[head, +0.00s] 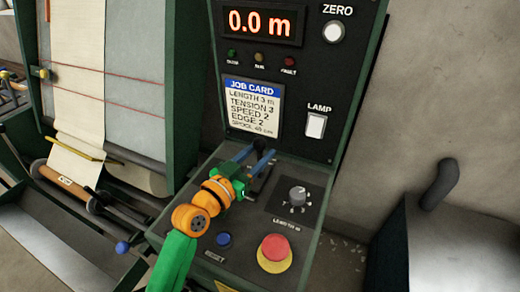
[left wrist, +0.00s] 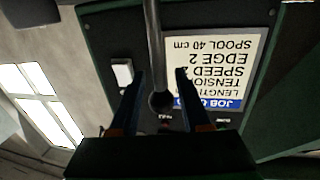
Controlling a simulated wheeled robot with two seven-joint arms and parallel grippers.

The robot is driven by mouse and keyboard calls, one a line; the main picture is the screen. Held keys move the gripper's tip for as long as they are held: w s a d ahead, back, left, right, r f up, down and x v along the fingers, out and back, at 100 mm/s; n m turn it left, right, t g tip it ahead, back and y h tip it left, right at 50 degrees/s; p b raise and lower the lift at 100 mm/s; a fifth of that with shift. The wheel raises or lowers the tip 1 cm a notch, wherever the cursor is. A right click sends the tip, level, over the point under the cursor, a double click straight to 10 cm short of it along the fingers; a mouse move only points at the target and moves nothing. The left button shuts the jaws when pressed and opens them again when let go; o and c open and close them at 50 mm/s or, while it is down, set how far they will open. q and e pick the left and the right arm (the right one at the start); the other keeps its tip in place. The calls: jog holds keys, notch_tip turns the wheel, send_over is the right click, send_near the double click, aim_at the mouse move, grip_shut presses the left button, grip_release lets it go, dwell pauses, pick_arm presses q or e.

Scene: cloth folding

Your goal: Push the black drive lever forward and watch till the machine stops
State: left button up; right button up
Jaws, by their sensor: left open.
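The black drive lever shows in the left wrist view as a grey rod with a dark ball knob (left wrist: 161,101). The knob lies between the two fingers of my left gripper (left wrist: 159,75), which is open; I cannot tell whether either finger touches it. In the head view my left gripper (head: 257,163) is over the sloping control panel, and it largely hides the lever. The machine's red display (head: 260,22) reads 0.0 m. The job card (head: 253,107) reads length 3 m, tension 3, speed 2, edge 2, spool 40 cm. My right gripper is out of view.
Beside my left arm are a red stop button (head: 275,247), a blue button (head: 224,240) and the length knob (head: 297,196). A white lamp switch (head: 316,125) and zero button (head: 333,32) are above. Cream cloth (head: 76,80) hangs at left over a roller (head: 68,183).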

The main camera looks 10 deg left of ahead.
pick_arm(q)
jog(key=shift+w+d, duration=0.1)
jog(key=shift+w, duration=0.1)
grip_shut()
jog(key=shift+w+r, duration=0.1)
dwell(1.3)
